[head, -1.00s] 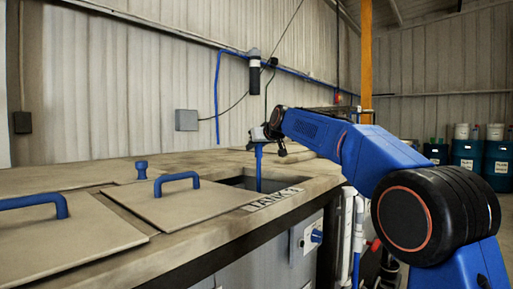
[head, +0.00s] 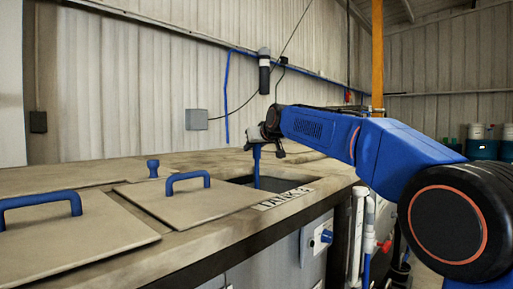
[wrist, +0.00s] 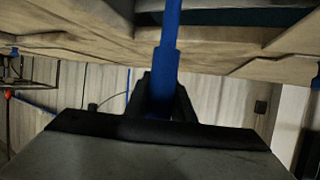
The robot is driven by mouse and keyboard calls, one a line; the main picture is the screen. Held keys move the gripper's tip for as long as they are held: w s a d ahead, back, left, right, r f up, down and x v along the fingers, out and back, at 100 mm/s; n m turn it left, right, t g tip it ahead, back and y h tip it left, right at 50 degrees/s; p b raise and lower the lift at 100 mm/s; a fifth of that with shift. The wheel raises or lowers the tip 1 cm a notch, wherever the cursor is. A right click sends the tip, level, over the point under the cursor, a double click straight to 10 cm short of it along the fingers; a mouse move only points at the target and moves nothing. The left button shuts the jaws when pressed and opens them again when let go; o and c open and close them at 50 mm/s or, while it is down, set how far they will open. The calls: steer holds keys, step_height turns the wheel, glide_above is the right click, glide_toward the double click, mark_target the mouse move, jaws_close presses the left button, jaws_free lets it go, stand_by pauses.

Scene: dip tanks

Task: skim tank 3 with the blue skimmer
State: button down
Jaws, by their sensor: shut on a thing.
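The blue skimmer (head: 256,168) is held by its handle in my gripper (head: 268,135). The handle hangs roughly upright and its lower end goes down into the open tank 3 (head: 238,181), so the skimmer's head is hidden. The tank 3 label (head: 286,198) is on the front rim. In the wrist view the blue handle (wrist: 169,45) runs between the dark fingers of my gripper (wrist: 166,95), which are shut on it. The liquid surface cannot be made out clearly.
A flat lid with a blue handle (head: 160,205) lies just left of the opening. Another lid (head: 75,240) lies farther left. A small blue knob (head: 153,168) stands behind. A grey box (head: 196,119) and a dark cylinder (head: 264,75) are on the back wall.

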steer(key=s+a, duration=0.6)
steer(key=s, duration=0.2)
steer(key=shift+s+a, duration=0.3)
stand_by(0.6)
steer(key=shift+s+d, duration=0.65)
steer(key=shift+d, duration=2.65)
steer(key=shift+w+d, duration=3.7)
steer(key=shift+w, duration=1)
steer(key=s+a, duration=0.4)
steer(key=s, duration=1.1)
steer(key=shift+s, duration=0.4)
steer(key=shift+r, duration=0.1)
